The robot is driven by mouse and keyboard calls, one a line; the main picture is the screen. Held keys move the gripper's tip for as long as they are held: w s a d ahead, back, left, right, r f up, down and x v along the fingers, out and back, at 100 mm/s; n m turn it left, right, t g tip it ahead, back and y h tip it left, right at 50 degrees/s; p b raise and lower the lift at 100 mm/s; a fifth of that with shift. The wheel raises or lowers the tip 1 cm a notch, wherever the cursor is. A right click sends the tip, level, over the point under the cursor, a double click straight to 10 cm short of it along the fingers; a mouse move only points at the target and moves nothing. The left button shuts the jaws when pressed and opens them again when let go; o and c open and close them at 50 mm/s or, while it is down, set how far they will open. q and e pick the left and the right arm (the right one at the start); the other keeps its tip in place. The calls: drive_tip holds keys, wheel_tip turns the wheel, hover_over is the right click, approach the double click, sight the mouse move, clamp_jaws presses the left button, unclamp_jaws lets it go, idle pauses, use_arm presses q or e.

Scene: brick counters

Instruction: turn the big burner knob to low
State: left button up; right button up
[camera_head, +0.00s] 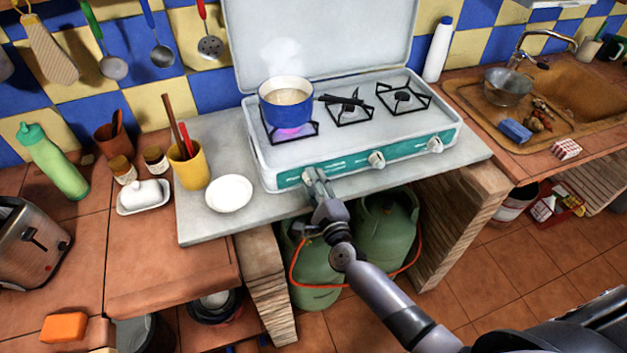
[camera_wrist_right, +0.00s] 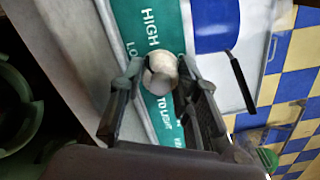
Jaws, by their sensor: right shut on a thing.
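A white gas stove (camera_head: 345,125) stands on a grey slab with its lid up. Its teal front panel (camera_head: 345,162) carries the knobs. My right gripper (camera_head: 316,180) is at the leftmost knob, which it mostly hides in the head view. In the right wrist view, the pale round knob (camera_wrist_right: 160,72) sits between the two fingers, which are shut on it. The panel beside it reads "HIGH" and part of "LO". A blue pot (camera_head: 287,105) stands on the left burner, over a purple flame (camera_head: 290,131). My left gripper is not in view.
Two more knobs, the middle one (camera_head: 377,159) and the right one (camera_head: 435,145), are on the panel. A white plate (camera_head: 229,193) and a yellow utensil cup (camera_head: 188,168) stand left of the stove. Green gas bottles (camera_head: 385,228) are under the slab, below my arm.

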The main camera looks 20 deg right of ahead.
drive_tip(key=n+p, duration=0.1)
drive_tip(key=n, duration=0.3)
drive_tip(key=shift+n, duration=0.4)
drive_tip(key=shift+n+p, duration=0.55)
drive_tip(key=shift+n, duration=1.35)
drive_tip(key=shift+f, duration=0.1)
drive_tip(key=o, duration=1.2)
drive_tip(key=shift+c, duration=0.2)
